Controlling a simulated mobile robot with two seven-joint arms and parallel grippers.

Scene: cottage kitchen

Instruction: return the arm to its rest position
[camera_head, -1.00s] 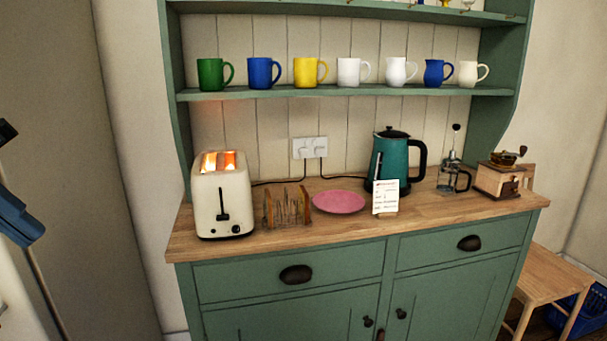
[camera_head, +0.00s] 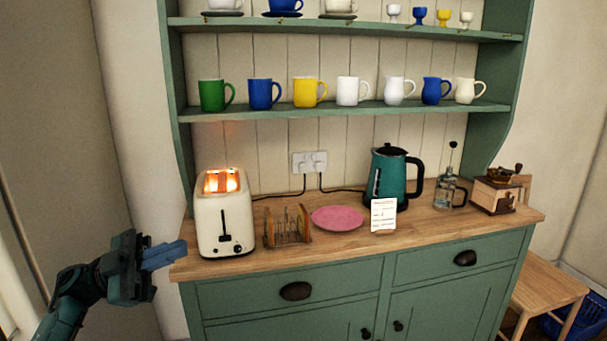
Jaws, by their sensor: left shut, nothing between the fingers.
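My left arm comes in from the lower left of the head view. My left gripper (camera_head: 164,255) has its blue fingers shut with nothing between them. It points right, towards the left end of the wooden worktop (camera_head: 360,235), and shows just left of the cream toaster (camera_head: 224,222). From this view I cannot tell how far it is from the worktop edge. The toaster's slots glow orange. My right gripper does not show.
On the worktop stand a toast rack (camera_head: 288,226), a pink plate (camera_head: 337,218), a white card (camera_head: 383,215), a teal kettle (camera_head: 392,178), a glass press (camera_head: 447,188) and a grinder (camera_head: 498,192). Mugs line the shelf (camera_head: 340,112) above. A wooden stool (camera_head: 545,285) is at right.

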